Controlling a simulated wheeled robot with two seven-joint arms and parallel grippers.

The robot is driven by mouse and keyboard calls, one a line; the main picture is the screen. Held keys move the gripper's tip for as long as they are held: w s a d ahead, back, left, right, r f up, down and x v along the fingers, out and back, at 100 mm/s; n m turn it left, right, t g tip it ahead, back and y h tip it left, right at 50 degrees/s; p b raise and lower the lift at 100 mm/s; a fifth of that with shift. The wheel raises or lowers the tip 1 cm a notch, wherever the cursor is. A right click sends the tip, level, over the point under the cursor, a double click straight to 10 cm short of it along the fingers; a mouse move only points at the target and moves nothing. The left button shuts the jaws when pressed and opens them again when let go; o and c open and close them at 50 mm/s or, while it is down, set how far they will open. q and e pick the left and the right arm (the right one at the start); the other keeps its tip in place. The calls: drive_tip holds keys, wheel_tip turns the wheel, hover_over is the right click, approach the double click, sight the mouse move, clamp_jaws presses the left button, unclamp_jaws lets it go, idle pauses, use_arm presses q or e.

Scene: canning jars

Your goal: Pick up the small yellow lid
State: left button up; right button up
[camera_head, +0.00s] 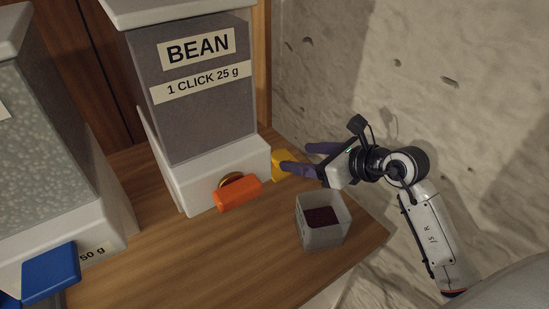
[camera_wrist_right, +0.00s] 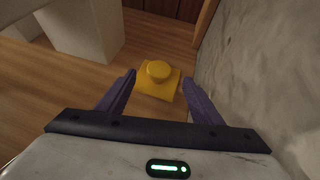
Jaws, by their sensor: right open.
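The small yellow lid (camera_wrist_right: 158,80) lies on the wooden counter in the right wrist view, a square plate with a round raised knob. It lies ahead of and between my right gripper's two purple fingers (camera_wrist_right: 158,93). In the head view the lid (camera_head: 281,165) is partly hidden by the fingers, beside the bean dispenser's base. My right gripper (camera_head: 298,159) is open and empty, reaching in from the right along the wall. I cannot tell whether a finger touches the lid. My left gripper is not in view.
The bean dispenser (camera_head: 205,105) with an orange lever (camera_head: 239,194) stands left of the lid. A small open container (camera_head: 322,234) with dark contents stands near the counter's right edge. The rough wall (camera_head: 340,70) is close on the right. Bare counter (camera_head: 190,255) lies in front.

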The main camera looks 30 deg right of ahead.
sight(282, 155)
drive_tip(key=x, duration=0.6)
drive_tip(key=shift+a, duration=0.15)
drive_tip(key=shift+c, duration=0.4)
drive_tip(key=c, duration=1.1)
